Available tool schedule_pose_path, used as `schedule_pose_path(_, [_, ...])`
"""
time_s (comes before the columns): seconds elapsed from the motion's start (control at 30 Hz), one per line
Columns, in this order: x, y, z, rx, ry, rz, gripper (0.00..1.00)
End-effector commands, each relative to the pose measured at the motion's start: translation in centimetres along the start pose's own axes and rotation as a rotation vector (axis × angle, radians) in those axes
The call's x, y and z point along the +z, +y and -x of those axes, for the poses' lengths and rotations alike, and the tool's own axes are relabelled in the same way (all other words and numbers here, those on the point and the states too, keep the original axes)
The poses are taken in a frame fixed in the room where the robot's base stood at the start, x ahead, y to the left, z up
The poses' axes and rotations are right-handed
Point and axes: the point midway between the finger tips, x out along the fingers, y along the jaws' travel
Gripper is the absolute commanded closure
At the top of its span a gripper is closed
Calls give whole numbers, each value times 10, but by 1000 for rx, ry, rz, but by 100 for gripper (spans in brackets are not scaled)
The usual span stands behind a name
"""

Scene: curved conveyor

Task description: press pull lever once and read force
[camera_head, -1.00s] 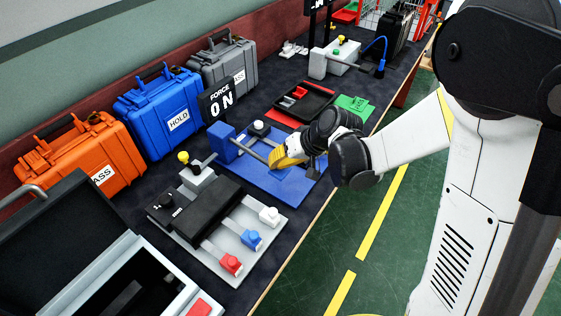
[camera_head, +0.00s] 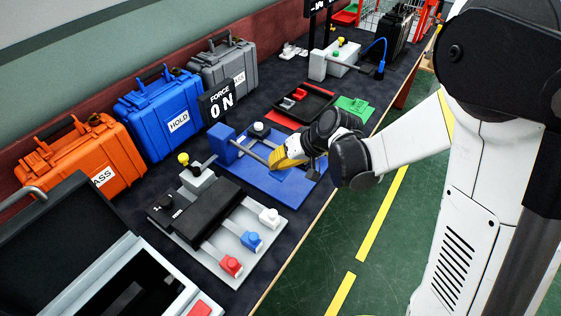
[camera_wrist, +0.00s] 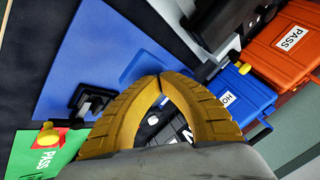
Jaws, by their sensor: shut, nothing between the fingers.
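The blue force fixture (camera_head: 283,193) lies on the dark bench, with an upright blue block (camera_head: 222,144) at its left. A grey bar (camera_head: 249,150), apparently the pull lever, runs from the block towards my gripper. My gripper (camera_head: 284,158) has its yellow fingers shut and empty, low over the blue plate at the bar's end; I cannot tell whether they touch it. The force display (camera_head: 217,101) behind the fixture reads "FORCE 0 N". In the wrist view the shut fingertips (camera_wrist: 160,78) stand before the blue plate (camera_wrist: 100,45); they hide part of the fixture.
A grey fixture with red, blue and white buttons (camera_head: 232,265) stands in front. Orange (camera_head: 82,158), blue (camera_head: 165,110) and grey (camera_head: 224,72) cases line the wall. A black tray (camera_head: 304,101) and green pad (camera_head: 354,106) lie beyond. Floor at right is clear.

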Motion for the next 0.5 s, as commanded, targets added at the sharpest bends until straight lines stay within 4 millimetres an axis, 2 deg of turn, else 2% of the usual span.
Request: schedule_pose_path(0.5, [-15, -14, 27, 0, 1, 0, 100])
